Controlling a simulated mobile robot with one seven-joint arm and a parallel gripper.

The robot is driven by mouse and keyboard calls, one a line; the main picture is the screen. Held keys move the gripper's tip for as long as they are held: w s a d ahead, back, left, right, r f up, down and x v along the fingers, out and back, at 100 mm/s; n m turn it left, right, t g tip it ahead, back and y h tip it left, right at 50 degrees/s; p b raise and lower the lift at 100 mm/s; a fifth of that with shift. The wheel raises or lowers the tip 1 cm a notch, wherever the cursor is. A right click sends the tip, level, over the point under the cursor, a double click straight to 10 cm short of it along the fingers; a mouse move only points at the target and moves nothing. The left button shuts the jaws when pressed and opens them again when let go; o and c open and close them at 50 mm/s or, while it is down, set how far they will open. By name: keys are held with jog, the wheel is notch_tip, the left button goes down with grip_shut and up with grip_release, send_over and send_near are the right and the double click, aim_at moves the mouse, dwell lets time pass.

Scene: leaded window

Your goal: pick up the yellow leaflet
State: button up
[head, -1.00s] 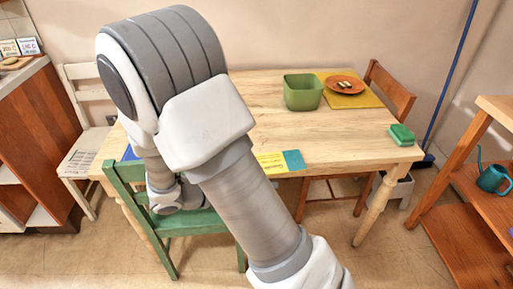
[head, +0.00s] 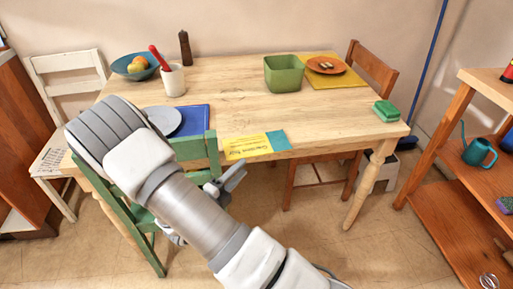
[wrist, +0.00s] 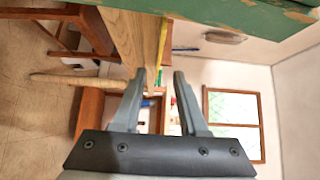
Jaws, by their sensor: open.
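The yellow leaflet (head: 246,147) lies flat at the front edge of the wooden table (head: 230,95), with dark print and a teal panel at its right end. Its front side lies along the table edge and seems to stick out slightly. In the wrist view a thin yellow strip (wrist: 163,42) beside the table edge looks like the leaflet seen edge-on. My gripper (head: 238,178) is in front of and below the leaflet, right of the green chair's back. In the wrist view my gripper (wrist: 159,73) is open, with nothing between its fingers.
The green chair (head: 192,148) stands close on the left; its wood (wrist: 210,15) crosses the top of the wrist view. On the table are a blue mat with a plate (head: 163,120), a green bin (head: 284,73) and a green sponge (head: 386,110). Floor is clear in front.

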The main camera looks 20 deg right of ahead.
aim_at(258, 152)
jog(key=b+x, duration=0.2)
jog(key=x, duration=0.6)
jog(key=shift+d+f+b, duration=0.15)
jog(key=shift+d+b, duration=0.15)
jog(key=shift+b, duration=0.05)
jog(key=shift+w+d, duration=0.25)
jog(key=shift+d, duration=0.15)
grip_shut()
